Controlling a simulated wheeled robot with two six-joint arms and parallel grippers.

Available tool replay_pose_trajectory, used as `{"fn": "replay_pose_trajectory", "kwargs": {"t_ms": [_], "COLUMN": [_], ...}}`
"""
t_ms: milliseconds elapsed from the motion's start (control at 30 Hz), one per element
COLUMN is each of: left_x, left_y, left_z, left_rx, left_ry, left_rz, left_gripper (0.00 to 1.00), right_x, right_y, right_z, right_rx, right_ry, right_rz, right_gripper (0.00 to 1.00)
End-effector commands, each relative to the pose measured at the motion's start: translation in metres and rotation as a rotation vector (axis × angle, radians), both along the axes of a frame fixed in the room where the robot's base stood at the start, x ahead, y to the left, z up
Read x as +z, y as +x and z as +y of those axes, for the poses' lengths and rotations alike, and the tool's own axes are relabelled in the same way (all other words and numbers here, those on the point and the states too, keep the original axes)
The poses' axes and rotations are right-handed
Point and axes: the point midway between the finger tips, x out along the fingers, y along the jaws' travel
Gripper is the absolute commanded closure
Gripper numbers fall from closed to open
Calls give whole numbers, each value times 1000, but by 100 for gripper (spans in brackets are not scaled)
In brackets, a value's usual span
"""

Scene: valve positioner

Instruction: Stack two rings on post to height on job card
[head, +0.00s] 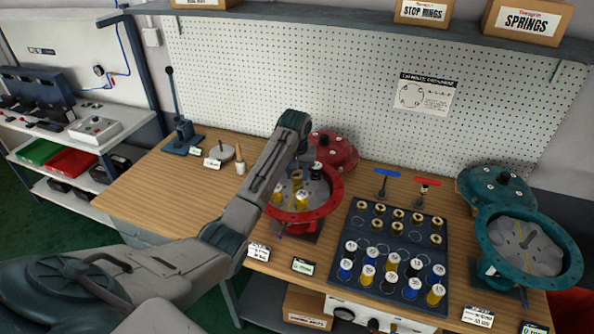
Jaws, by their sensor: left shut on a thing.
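The red round housing (331,200) stands open on the bench, with yellow rings (302,201) and a dark piece (316,171) inside its rim. My left arm reaches over it from the left, and my left gripper (279,184) points down at its left side. The gripper is shut on a small piece, likely a ring, mostly hidden by my arm. A dark tray (446,250) holds several blue, yellow and black rings (390,278) with pale tops in its front rows and brass pieces (396,215) behind. Small cards (258,251) lie in front; their writing is unreadable. My right gripper is out of view.
A teal housing (572,262) stands right of the tray. A red cover (338,148) lies behind the red housing. Blue and red-handled tools (384,180) stand behind the tray. A lever press (184,135) is at the back left.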

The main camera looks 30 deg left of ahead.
Motion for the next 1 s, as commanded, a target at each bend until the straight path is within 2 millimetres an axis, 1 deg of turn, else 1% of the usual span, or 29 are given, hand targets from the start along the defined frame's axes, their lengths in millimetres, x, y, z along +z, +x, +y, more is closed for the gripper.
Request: {"fn": "replay_pose_trajectory", "kwargs": {"t_ms": [233, 533, 567, 600, 667, 933, 1000], "left_x": [-8, -8, -8, -8, -8, -8, -5], "left_y": [0, 0, 0, 0, 0, 0, 1], "left_z": [0, 0, 0, 0, 0, 0, 1], "left_rx": [0, 0, 0, 0, 0, 0, 0], "left_ry": [0, 0, 0, 0, 0, 0, 0], "left_rz": [1, 0, 0, 0, 0, 1, 0], "left_gripper": [91, 91, 60, 52, 41, 41, 41], "right_x": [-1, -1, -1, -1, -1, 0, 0], "right_y": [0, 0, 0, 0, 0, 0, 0], "right_z": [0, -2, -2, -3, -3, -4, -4], "right_rx": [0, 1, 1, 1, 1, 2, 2], "right_ry": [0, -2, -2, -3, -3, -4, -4], "right_rz": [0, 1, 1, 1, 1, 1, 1], "right_gripper": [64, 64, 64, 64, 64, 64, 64]}}
